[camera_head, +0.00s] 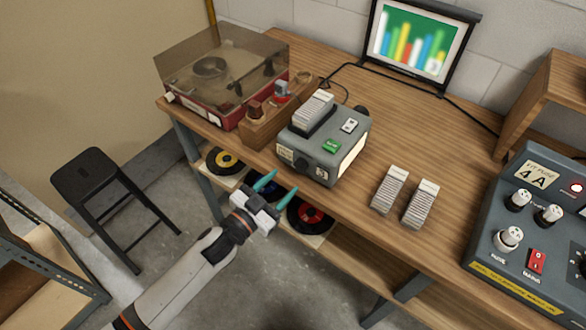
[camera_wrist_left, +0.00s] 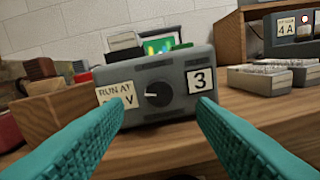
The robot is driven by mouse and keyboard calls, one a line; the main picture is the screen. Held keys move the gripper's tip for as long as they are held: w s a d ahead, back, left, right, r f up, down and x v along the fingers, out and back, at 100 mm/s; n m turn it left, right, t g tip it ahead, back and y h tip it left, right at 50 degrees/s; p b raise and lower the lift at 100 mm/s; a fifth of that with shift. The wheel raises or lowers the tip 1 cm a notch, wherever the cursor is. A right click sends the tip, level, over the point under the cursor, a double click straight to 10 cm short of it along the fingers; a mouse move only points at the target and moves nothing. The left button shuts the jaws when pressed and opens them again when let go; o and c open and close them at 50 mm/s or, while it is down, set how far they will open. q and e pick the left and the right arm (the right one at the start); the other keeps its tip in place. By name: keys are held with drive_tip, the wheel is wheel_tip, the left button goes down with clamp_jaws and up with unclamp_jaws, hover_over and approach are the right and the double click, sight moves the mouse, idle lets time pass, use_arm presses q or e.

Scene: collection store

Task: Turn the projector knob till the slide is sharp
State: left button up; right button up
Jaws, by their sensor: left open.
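The grey projector (camera_head: 328,140) stands on the wooden table with a slide magazine in its top. Its dark round knob (camera_wrist_left: 158,94) is on the front face in the left wrist view, with a white pointer line, between a label with "RUN AT" and a "3" label. The screen (camera_head: 414,44) at the back shows a blurred picture of coloured bars. My left gripper (camera_head: 276,187) is open and empty, in front of the projector and apart from it. Its teal fingers (camera_wrist_left: 160,130) point at the knob, one on each side. My right gripper is not in view.
A record player (camera_head: 222,80) and a wooden box (camera_head: 262,122) stand left of the projector. Two slide trays (camera_head: 405,196) lie to its right, then a control box (camera_head: 530,235). Records (camera_head: 307,216) lie on the shelf below. A black stool (camera_head: 92,177) stands at left.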

sight(298, 168)
use_arm(q)
drive_tip(key=x, duration=0.5)
drive_tip(key=shift+w+d, duration=0.1)
drive_tip(key=shift+w, duration=0.15)
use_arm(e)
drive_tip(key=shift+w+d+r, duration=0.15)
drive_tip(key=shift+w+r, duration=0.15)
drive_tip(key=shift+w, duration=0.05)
use_arm(q)
drive_tip(key=c, duration=1)
drive_tip(key=shift+o, duration=0.2)
drive_tip(key=shift+m+p, duration=0.45)
drive_tip(key=shift+m, duration=1.55)
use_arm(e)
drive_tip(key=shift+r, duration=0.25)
use_arm(q)
drive_tip(key=o, duration=1)
drive_tip(key=shift+c, duration=0.2)
drive_tip(key=shift+s, duration=0.1)
